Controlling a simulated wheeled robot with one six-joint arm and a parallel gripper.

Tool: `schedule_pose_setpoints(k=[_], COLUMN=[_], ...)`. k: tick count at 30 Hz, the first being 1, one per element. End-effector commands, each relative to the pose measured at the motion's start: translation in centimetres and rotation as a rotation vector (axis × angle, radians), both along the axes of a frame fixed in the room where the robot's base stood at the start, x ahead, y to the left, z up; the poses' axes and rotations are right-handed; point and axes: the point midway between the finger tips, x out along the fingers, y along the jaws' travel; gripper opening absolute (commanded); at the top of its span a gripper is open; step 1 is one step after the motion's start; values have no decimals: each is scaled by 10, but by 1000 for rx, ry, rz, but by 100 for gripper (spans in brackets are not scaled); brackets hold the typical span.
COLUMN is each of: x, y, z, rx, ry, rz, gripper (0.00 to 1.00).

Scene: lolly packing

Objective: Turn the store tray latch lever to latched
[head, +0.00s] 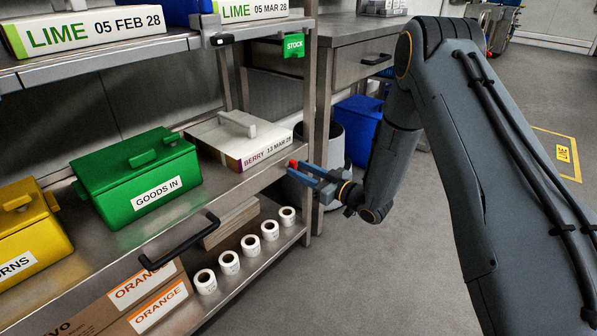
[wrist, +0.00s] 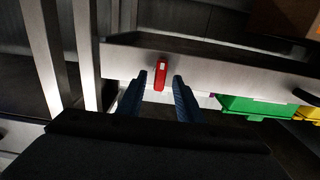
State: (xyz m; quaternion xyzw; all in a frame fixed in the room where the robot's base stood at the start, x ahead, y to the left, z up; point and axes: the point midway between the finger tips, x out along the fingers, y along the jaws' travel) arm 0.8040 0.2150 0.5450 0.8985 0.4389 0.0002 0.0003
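The latch lever is a small red piece. It stands out from the bright metal front edge of the shelf in the wrist view (wrist: 161,76), and only a bit of it shows in the head view (head: 293,164). My gripper (head: 306,173) is at that edge, near the shelf's right end. In the wrist view its two blue fingers (wrist: 160,82) are apart, one on each side of the red lever, with a gap on both sides. I cannot tell how deep the lever lies between them. No latch markings are readable.
A white berry box (head: 215,142), a green GOODS IN bin (head: 120,180) and a yellow bin (head: 30,240) stand on the shelf. A black handle (head: 180,247) juts from its front. Label rolls (head: 250,246) sit below. A metal post (head: 310,110) is close by. Open floor lies right.

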Motion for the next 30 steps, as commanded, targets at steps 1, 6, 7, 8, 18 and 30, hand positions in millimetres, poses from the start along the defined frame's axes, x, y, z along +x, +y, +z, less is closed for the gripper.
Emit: schedule_pose_setpoints(k=[1,6,7,8,18,30], x=[3,7,8,8,7,7], y=[5,10,10,10,10,10], z=[0,0,0,0,0,1], rx=[-1,0,0,0,0,-28], ry=[-1,0,0,0,0,-35], rz=[2,0,0,-1,-1,-1], gripper=[33,33,33,33,2,0])
